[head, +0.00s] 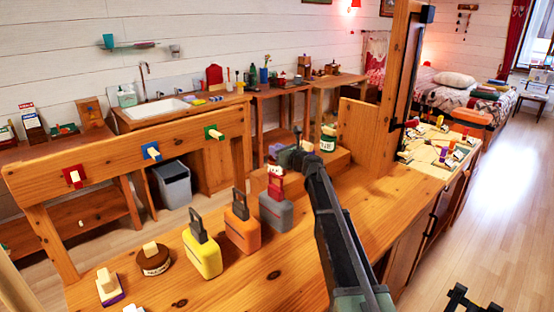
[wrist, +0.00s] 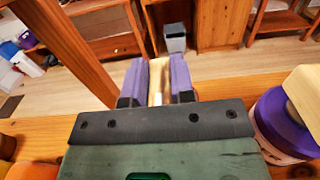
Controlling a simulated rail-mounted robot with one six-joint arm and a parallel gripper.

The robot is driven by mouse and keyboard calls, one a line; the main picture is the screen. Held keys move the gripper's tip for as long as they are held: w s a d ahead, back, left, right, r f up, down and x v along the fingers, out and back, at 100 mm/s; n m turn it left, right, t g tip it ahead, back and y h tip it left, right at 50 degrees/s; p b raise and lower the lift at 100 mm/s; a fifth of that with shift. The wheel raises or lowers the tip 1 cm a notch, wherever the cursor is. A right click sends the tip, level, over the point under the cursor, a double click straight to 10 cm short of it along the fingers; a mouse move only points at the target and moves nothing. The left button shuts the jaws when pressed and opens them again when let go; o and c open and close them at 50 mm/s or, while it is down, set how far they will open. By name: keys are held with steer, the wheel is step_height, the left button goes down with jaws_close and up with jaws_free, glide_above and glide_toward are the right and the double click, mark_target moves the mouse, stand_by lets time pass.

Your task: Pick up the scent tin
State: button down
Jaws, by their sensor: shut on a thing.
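My gripper (wrist: 160,88) has two purple fingers in the wrist view, shut on a narrow pale piece (wrist: 157,98). Most of that piece is hidden, so I cannot tell what it belongs to. In the head view my gripper (head: 280,153) is above the wooden worktop, its tip small and partly covered. A dark green tin with a white label (head: 327,145) and a pale knob stands just right of it; I cannot read the label or confirm that it is the scent tin. The wrist view shows a round purple container (wrist: 278,122) with a pale block on top, right of the fingers.
On the worktop (head: 300,262) stand yellow (head: 203,255), orange (head: 242,232) and grey (head: 276,213) handled blocks. A brown round tin (head: 153,261) is front left. A wooden post (head: 400,75) rises behind my arm. A grey bin (head: 173,187) stands on the floor.

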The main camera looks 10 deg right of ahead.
step_height(320, 180, up, 20)
steer(key=p, duration=2)
